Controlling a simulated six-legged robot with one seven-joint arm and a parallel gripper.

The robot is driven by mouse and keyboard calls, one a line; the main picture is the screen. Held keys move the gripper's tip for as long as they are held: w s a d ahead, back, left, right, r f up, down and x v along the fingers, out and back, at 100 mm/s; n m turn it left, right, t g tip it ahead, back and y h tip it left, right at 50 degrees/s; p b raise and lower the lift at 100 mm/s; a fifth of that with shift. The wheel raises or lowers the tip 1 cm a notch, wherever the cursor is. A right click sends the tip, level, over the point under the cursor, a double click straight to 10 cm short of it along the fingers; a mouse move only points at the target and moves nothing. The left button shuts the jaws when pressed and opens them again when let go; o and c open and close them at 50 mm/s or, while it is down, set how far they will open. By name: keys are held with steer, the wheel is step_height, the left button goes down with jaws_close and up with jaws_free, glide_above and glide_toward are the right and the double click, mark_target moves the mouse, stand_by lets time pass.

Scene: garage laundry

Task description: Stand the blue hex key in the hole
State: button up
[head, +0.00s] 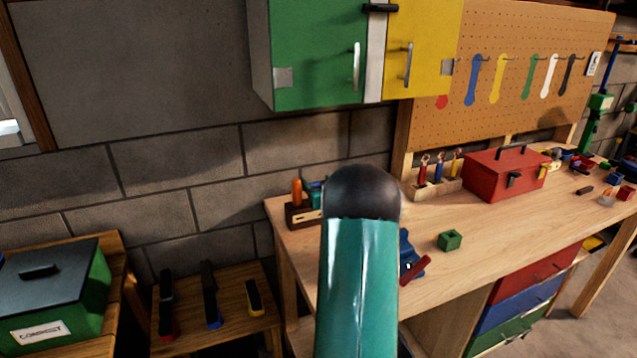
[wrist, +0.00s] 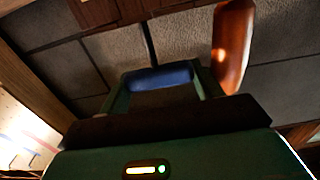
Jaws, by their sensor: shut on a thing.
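The blue hex key (wrist: 160,78) shows in the wrist view as a short blue bar across my gripper (wrist: 160,76). The gripper's two green fingers are shut on it, one at each end. The rest of the key is hidden. In the head view my gripper (head: 316,193) is a small teal patch beside the wooden block (head: 303,218) at the bench's left end, mostly behind my arm. The block also shows at the top of the wrist view (wrist: 115,12). I cannot make out the hole.
An orange handle (head: 297,191) stands at the block, close by my gripper; it shows in the wrist view too (wrist: 232,48). A green cube (head: 450,240), a red toolbox (head: 505,174) and a tool rack (head: 435,184) are on the workbench (head: 400,222). A block wall is behind.

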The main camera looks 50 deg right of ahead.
steer(key=shift+f, duration=0.6)
steer(key=shift+f, duration=0.35)
steer(key=shift+f, duration=0.3)
steer(key=shift+f, duration=0.35)
steer(key=o, duration=1)
steer(key=shift+o, duration=0.2)
steer(key=shift+a, duration=0.1)
